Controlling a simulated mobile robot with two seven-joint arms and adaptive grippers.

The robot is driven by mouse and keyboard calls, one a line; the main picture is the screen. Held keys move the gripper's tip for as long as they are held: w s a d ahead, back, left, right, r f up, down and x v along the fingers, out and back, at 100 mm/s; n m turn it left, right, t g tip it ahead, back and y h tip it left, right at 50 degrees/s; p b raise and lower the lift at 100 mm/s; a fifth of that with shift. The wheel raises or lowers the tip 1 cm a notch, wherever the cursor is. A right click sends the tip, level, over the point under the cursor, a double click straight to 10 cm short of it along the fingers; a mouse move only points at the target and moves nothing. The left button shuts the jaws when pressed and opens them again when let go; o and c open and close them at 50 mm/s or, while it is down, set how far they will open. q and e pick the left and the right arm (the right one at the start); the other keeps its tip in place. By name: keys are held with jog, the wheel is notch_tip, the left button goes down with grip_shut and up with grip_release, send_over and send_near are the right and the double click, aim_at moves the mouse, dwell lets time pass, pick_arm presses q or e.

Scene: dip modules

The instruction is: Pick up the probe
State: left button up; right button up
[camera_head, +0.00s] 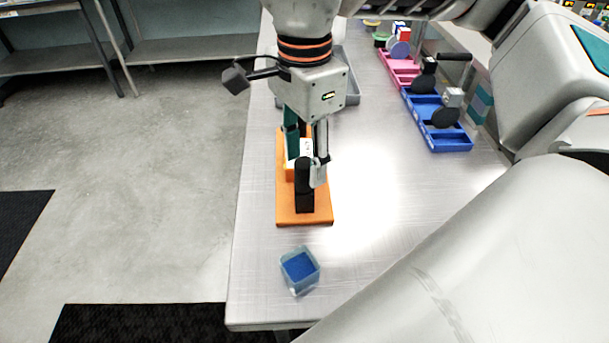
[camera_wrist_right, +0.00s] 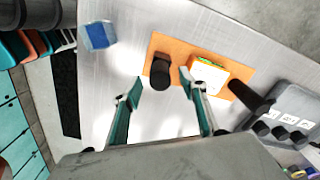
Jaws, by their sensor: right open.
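An orange base (camera_head: 287,208) lies on the metal table, with an upright black cylinder (camera_head: 304,200) on it; I take this cylinder to be the probe's handle, though I cannot be sure. In the right wrist view the black cylinder (camera_wrist_right: 160,73) appears just beyond and between the two fingertips. My right gripper (camera_head: 306,162) points down over the base, open, and partly hides what stands there. In the wrist view the gripper (camera_wrist_right: 160,88) has its fingers apart with nothing gripped. An orange block with a white top (camera_wrist_right: 209,76) sits beside the right fingertip. My left gripper is not in view.
Blue trays (camera_head: 450,143) and a pink tray (camera_head: 398,72) hold parts along the right. A grey tray (camera_head: 352,92) is behind my gripper. The table between is clear.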

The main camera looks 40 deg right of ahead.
jog(key=shift+a+f, duration=0.1)
jog(key=shift+f, duration=0.45)
grip_shut()
jog(key=shift+r, duration=0.1)
notch_tip(320, 180, up, 20)
jog(key=p, duration=0.2)
jog(key=shift+p, duration=0.3)
